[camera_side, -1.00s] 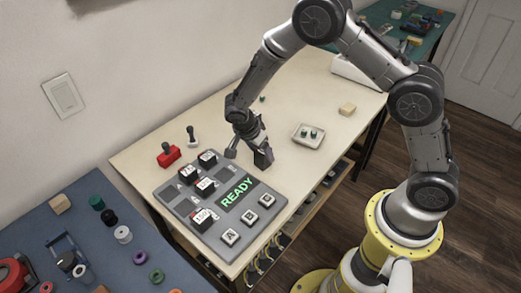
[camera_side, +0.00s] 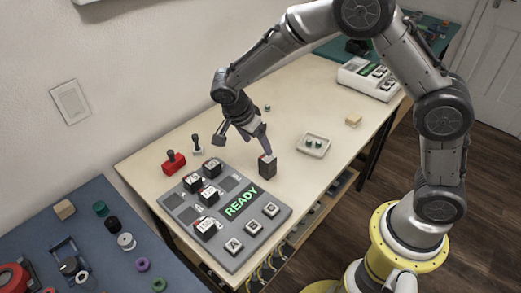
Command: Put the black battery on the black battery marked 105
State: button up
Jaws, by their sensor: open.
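A black battery (camera_side: 267,168) stands upright on the pale table, just off the right edge of the grey board. My gripper (camera_side: 243,144) is open and empty above and to the left of it; one finger is close to the battery's top, and I cannot tell whether they touch. The labels are too small to tell which is marked 105.
The board has a green READY display (camera_side: 240,202) and lettered buttons (camera_side: 252,226). A red block with a black knob (camera_side: 174,162) and a small stand (camera_side: 197,148) sit behind it. A tray (camera_side: 313,145) and a wooden block (camera_side: 353,120) lie to the right, with clear table around.

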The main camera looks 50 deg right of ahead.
jog(key=shift+v, duration=0.9)
jog(key=s+d+r+n+t+y, duration=0.1)
jog(key=s+d+r+n, duration=0.25)
jog(key=s+r, duration=0.4)
jog(key=s+r+n+t+y, duration=0.1)
jog(key=s+r+n+t, duration=0.1)
jog(key=s+n, duration=0.5)
jog(key=s+d+r+n+t+y, duration=0.1)
jog(key=s+r+n, duration=0.4)
jog(key=s, duration=0.6)
jog(key=shift+r+n+t+y, duration=0.3)
jog(key=shift+n+t+y, duration=0.45)
jog(key=shift+n, duration=0.5)
jog(key=shift+d, duration=0.15)
